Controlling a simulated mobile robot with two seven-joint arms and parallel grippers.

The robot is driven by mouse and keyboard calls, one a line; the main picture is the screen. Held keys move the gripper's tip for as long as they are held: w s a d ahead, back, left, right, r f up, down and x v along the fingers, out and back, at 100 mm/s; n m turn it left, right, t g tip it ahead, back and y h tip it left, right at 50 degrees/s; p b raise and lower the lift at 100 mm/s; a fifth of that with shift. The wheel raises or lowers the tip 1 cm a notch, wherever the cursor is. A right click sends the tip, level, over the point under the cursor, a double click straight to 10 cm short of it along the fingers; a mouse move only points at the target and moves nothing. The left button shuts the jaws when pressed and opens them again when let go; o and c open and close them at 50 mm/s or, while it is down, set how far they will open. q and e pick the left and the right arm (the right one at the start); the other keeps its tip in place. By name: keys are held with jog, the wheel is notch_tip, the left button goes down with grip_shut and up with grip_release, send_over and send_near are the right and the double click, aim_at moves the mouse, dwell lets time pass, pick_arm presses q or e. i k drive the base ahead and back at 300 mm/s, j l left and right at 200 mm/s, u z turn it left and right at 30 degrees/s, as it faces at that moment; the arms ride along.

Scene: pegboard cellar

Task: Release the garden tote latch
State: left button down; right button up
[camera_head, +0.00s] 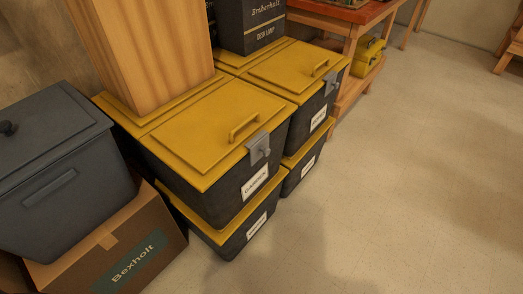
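Two black totes with yellow lids stand side by side, each on a similar tote. The nearer upper tote (208,187) has a small white label (255,183) that seems to read "GARDEN", though the print is small. Its grey latch (259,150) hangs over the lid's front edge and looks closed. Its lid (205,123) is down, with a yellow handle (244,127). The farther upper tote (311,112) has a grey latch (332,87) and a label (318,118) I cannot read surely. Neither of my grippers is in view.
A tall wooden block (145,50) stands on the nearer tote's rear lid. A dark box (252,22) is behind. A grey bin (60,170) rests on a cardboard box (118,250) at left. A wooden workbench (352,32) stands beyond. The floor at right is clear.

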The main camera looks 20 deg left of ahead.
aim_at(258, 146)
jog(key=i+l, duration=0.2)
jog(key=i, duration=0.3)
jog(key=i+l+u, duration=0.1)
jog(key=i, duration=0.4)
jog(key=l, duration=0.1)
